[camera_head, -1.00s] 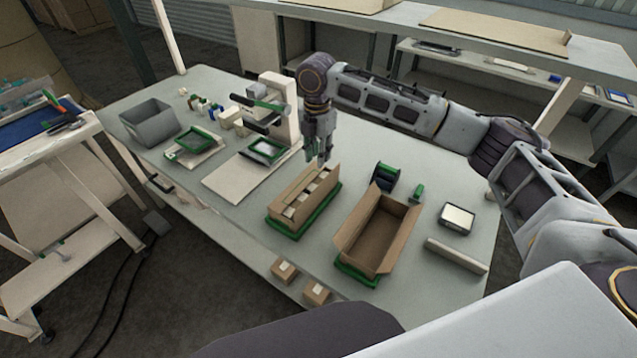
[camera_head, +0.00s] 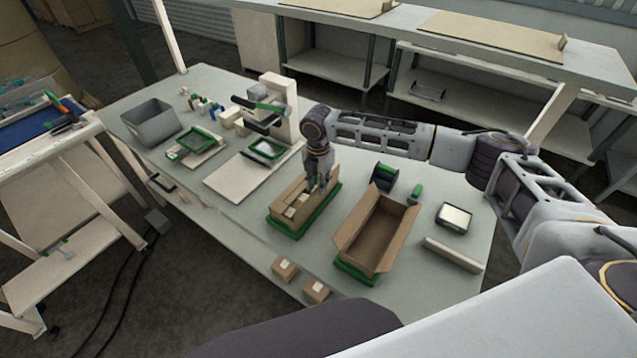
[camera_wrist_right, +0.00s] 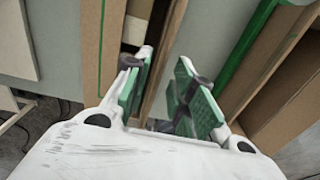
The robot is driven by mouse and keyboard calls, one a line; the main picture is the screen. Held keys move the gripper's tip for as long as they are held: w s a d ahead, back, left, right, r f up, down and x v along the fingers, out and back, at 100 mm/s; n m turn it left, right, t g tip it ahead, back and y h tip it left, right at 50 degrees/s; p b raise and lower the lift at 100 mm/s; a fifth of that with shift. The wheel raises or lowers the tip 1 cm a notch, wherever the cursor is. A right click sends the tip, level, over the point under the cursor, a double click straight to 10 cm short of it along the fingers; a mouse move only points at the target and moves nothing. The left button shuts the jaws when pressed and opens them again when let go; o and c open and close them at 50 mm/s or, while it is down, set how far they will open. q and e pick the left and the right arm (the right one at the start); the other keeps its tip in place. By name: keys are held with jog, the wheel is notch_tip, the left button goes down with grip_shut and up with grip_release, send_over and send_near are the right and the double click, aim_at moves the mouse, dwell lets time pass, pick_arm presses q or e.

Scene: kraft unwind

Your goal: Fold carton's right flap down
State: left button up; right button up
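A brown carton (camera_head: 275,211) with several small boxes inside stands in a green tray (camera_head: 292,234) near the middle of the table. My right gripper (camera_head: 320,188) points down at its right, far part and hides some of it. In the right wrist view the gripper (camera_wrist_right: 163,88) has its green-padded fingers apart. A brown carton edge (camera_wrist_right: 172,45) shows in the gap between them; I cannot tell whether a finger touches it. Which flap this edge belongs to is unclear. My left gripper is not in view.
An empty open carton (camera_head: 347,228) stands close to the right in another green tray. Beyond are a dark green-edged dispenser (camera_head: 383,176) and a small screen device (camera_head: 454,216). Two small boxes (camera_head: 285,269) sit at the front edge. A grey bin (camera_head: 150,121) is far left.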

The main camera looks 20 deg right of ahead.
jog(key=shift+f, duration=0.3)
grip_shut()
jog(key=shift+w+a+g+h, duration=0.2)
jog(key=shift+a+g+h, duration=0.1)
jog(key=shift+g, duration=0.1)
dwell(0.3)
jog(key=shift+w+a+f+g+h+b, duration=0.15)
jog(key=shift+w+a+g+h, duration=0.2)
jog(key=shift+g, duration=0.2)
jog(key=shift+w+a+g+h+b, duration=0.15)
jog(key=shift+w+g+h, duration=0.1)
jog(key=shift+g+h, duration=0.25)
jog(key=shift+w+a+f+g+h+b, duration=0.2)
jog(key=shift+w+g+h+b, duration=0.15)
jog(key=shift+g+h+b, duration=0.3)
jog(key=shift+w+a+f+g+h, duration=0.2)
jog(key=shift+w+g+h, duration=0.1)
jog(key=shift+g, duration=0.3)
dwell(0.5)
